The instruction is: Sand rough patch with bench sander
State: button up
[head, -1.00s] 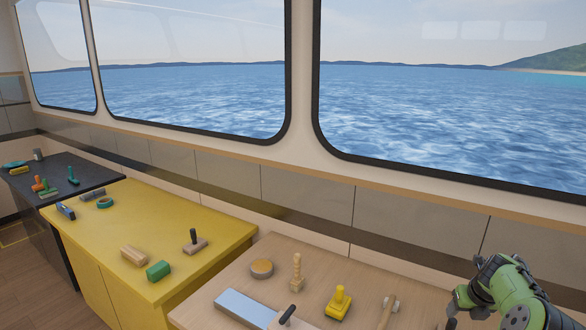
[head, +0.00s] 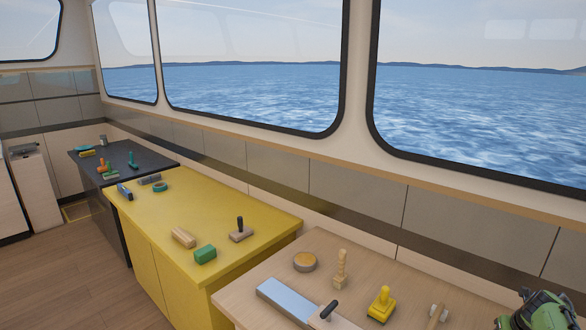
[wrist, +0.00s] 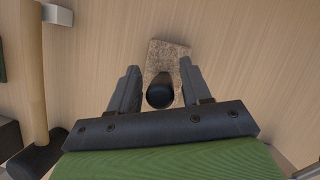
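My gripper (wrist: 158,66) is open in the wrist view, with one finger on each side of a round black knob (wrist: 160,95). A speckled brown rectangular patch or block (wrist: 168,54) lies just beyond the knob; I cannot tell whether the two are joined. In the head view only part of my green wrist shows at the lower right edge. A block with a black handle (head: 328,312) sits at the front of the wood-topped bench (head: 318,246), by a grey-blue slab (head: 285,299). A similar handled block (head: 241,232) stands on the yellow bench (head: 190,205).
The wood bench also holds a round wooden disc (head: 304,261), a turned wooden piece (head: 341,270), a yellow tool (head: 381,304) and a hammer-like tool (head: 437,312). A black-headed mallet (wrist: 31,80) lies left of my gripper. A green block (head: 205,254) lies on the yellow bench.

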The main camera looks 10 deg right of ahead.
grip_shut()
jog(key=shift+r+p, duration=2.3)
jog(key=shift+r, duration=1.25)
notch_tip(320, 180, up, 5)
jog(key=p, duration=0.3)
